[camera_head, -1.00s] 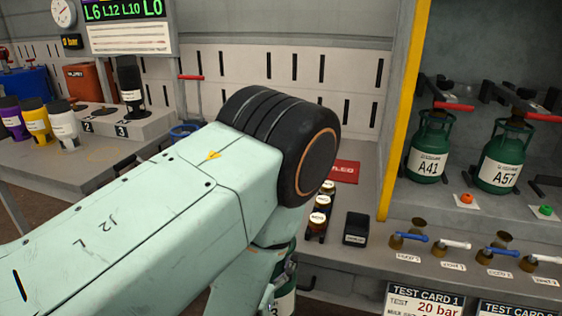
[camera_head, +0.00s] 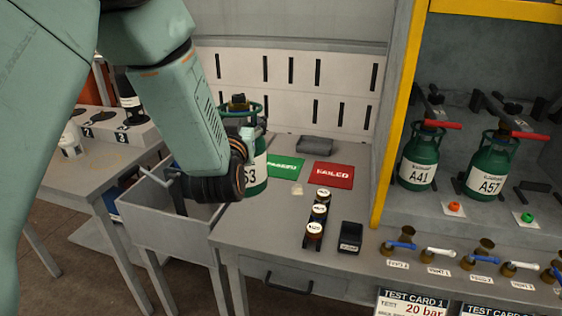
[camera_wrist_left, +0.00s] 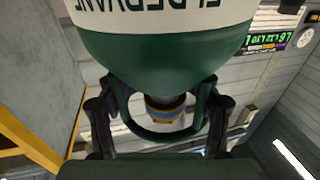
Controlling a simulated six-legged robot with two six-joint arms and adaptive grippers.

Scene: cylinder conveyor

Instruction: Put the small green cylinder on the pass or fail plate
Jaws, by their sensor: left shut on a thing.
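The small green cylinder (camera_head: 258,172), with a white label reading S3, is upright at the left part of the bench, beside the plates. I cannot tell whether its base touches the bench. The green PASSED plate (camera_head: 286,168) lies just right of it, and the red FAILED plate (camera_head: 333,175) lies further right. My left gripper (camera_head: 243,128) is shut on the cylinder's top collar; my wrist partly hides the grip. In the left wrist view both fingers of the gripper (camera_wrist_left: 158,125) flank the green collar, with the cylinder (camera_wrist_left: 165,55) filling the upper middle. My right gripper is not in view.
A rack of small bottles (camera_head: 318,215) and a black box (camera_head: 350,237) stand in front of the plates. Cylinders A41 (camera_head: 419,160) and A57 (camera_head: 488,170) stand in the yellow-edged bay at right. A grey bin (camera_head: 180,235) stands at left.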

